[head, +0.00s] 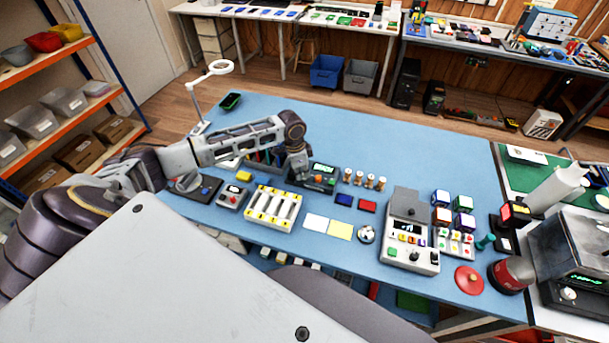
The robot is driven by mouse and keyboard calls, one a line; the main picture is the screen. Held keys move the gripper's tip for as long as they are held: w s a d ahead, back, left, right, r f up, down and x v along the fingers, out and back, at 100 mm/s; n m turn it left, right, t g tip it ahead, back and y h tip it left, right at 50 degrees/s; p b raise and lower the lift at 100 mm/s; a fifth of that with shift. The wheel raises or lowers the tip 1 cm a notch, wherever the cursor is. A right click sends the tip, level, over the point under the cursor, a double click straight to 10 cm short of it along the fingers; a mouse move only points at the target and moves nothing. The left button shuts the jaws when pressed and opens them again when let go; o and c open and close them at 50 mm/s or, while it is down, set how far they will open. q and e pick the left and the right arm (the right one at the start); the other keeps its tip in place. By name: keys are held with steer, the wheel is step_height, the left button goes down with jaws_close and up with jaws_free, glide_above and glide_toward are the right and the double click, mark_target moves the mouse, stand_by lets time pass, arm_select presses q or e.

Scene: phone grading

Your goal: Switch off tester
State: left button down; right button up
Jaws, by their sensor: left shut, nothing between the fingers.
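My left arm comes in from the left over the blue bench, and its gripper (299,172) points down, shut and empty. It is at the left end of a dark box with a small lit green screen (325,169), which may be the tester. I cannot tell whether the fingers touch it. A grey box with a flat raised top, a small display and knobs (409,232) stands farther right and may instead be the tester. Any switch on the dark box is too small or hidden to make out. My right gripper is not in view.
A white slotted tray (273,208) stands left of white and yellow cards (340,229). Several small cylinders (369,181) stand behind blue and red pads. Coloured cubes (463,221) and a red disc (469,280) lie right. The bench's back right (430,150) is clear.

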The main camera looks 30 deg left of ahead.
arm_select(q)
steer(key=shift+f, duration=0.5)
stand_by(0.5)
steer(key=shift+r, duration=0.1)
steer(key=shift+r+p, duration=0.75)
steer(key=shift+p, duration=0.05)
steer(key=shift+r+p, duration=1.6)
steer(key=shift+p, duration=0.25)
steer(key=shift+r, duration=1.1)
steer(key=shift+s, duration=0.15)
